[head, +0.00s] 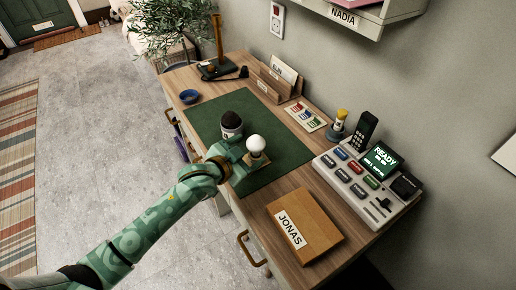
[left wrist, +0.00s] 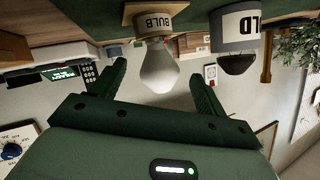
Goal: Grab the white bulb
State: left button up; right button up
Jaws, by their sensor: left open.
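The white bulb (head: 256,143) stands upright in a small holder on a wooden base, on the green desk mat (head: 284,154). My left gripper (head: 240,158) reaches in from the left, close beside the bulb. In the left wrist view, which looks upside down, the bulb (left wrist: 158,70) shows between the two open fingers of my left gripper (left wrist: 160,78), with its holder marked BULB (left wrist: 153,24). I see no finger clearly touching it. A grey holder (head: 231,134) with a dark rounded bulb (head: 231,120) stands just behind. My right gripper is not in view.
A box marked JONAS (head: 312,222) lies at the desk's near end. A button console (head: 360,182) with a READY screen stands at the right. A blue bowl (head: 189,96), a letter rack (head: 268,84) and a plant (head: 170,25) are farther back. The mat's far part is clear.

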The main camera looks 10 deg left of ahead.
aim_at(258, 143)
pick_arm(q)
jog(key=shift+w+d+f, duration=0.15)
jog(key=shift+w+d, duration=0.05)
jog(key=shift+w, duration=0.15)
jog(key=b+x, duration=0.2)
jog(key=x, duration=0.2)
jog(key=shift+w+d, duration=0.2)
jog(key=shift+w, duration=0.1)
jog(key=shift+w+d+b, duration=0.1)
jog(key=shift+w+b, duration=0.1)
jog(key=shift+b, duration=0.1)
jog(key=shift+r, duration=0.2)
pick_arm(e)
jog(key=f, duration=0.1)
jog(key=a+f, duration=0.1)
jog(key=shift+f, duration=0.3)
pick_arm(q)
jog(key=c, duration=0.8)
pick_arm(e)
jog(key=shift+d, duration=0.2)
